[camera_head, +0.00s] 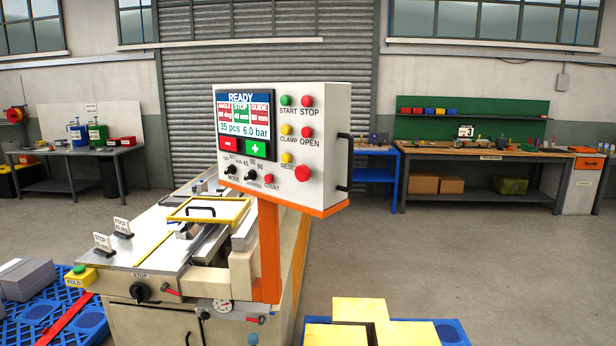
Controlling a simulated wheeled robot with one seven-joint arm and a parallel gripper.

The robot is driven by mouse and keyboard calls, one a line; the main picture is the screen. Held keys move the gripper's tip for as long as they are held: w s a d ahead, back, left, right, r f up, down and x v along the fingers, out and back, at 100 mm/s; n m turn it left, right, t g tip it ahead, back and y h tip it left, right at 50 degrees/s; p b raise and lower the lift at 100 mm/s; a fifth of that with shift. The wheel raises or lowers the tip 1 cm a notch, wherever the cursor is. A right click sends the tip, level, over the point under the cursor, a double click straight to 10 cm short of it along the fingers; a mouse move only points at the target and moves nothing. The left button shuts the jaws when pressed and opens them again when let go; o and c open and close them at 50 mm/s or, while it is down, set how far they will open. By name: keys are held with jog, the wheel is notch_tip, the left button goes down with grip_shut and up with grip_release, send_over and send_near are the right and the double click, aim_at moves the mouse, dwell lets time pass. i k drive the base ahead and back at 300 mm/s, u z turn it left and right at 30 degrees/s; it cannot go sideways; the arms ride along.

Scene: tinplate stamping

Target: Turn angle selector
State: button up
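The control panel (335,112) is a white box on an orange post above the machine. Its lower left face carries two small black knobs. The angle selector (251,172) is the right one, with 45, 60 and 90 printed around it; its exact pointer position is too small to tell. The mode knob (231,170) sits just left of it. The screen (243,112) reads READY, with a red ANGLE tile, a green STOP tile and a red GUIDE tile; the angle value is hard to read. My gripper is not in view.
Coloured buttons (306,132) fill the panel's right side, and a black handle (345,160) sticks out there. The machine table (150,250) with a yellow guard frame (207,210) lies below left. Yellow blocks (360,310) stand low in front. The floor (470,260) at right is clear.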

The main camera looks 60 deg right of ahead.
aim_at(252, 175)
jog(key=z, duration=0.15)
jog(key=i, duration=1)
